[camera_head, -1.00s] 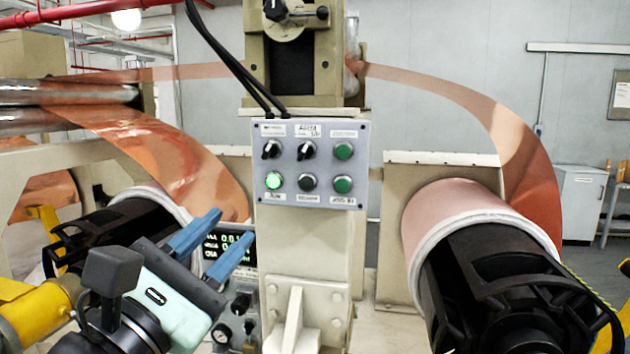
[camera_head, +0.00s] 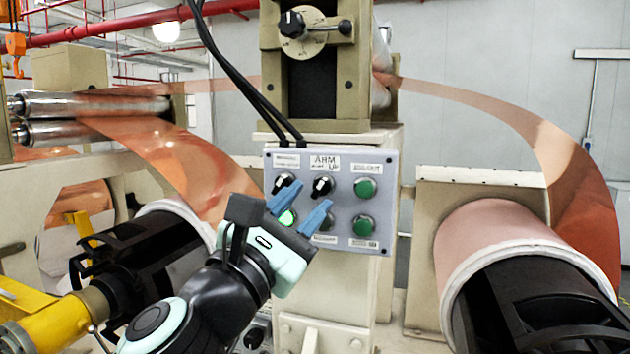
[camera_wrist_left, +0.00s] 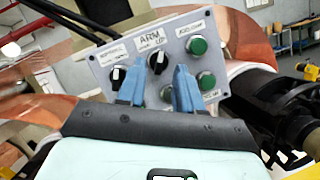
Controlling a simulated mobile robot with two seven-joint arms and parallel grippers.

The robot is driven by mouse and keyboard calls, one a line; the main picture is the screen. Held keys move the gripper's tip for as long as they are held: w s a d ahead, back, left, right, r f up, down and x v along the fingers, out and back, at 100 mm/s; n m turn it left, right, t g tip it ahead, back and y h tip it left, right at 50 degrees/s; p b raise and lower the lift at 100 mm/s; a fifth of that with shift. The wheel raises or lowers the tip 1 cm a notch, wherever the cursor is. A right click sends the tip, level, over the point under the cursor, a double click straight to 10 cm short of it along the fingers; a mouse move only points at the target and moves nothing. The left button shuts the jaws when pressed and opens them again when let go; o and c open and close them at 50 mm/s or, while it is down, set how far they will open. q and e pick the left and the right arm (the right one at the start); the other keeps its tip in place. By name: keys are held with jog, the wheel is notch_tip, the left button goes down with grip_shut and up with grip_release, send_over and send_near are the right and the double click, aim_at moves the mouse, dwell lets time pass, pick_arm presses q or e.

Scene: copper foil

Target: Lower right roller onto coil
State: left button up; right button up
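A grey control panel (camera_head: 340,196) is on the machine's front column. In the left wrist view the fingers point at the panel just below the ARM knob (camera_wrist_left: 158,62); contact cannot be told. The right copper coil (camera_head: 497,236) sits on a black mandrel. My right gripper is not in view.
Copper foil (camera_head: 575,175) arcs from the central machine head down to the right coil. Metal rollers (camera_head: 90,105) and a left foil strip (camera_head: 185,165) lie to the left. Black cables (camera_head: 235,75) hang above the panel. A yellow shaft (camera_head: 55,322) is beside my left arm.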

aim_at(318, 190)
pick_arm(q)
jog(key=shift+p+x, duration=0.45)
jog(key=shift+x, duration=1.25)
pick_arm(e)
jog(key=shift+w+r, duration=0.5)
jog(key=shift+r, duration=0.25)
pick_arm(q)
jog(key=shift+s, duration=0.1)
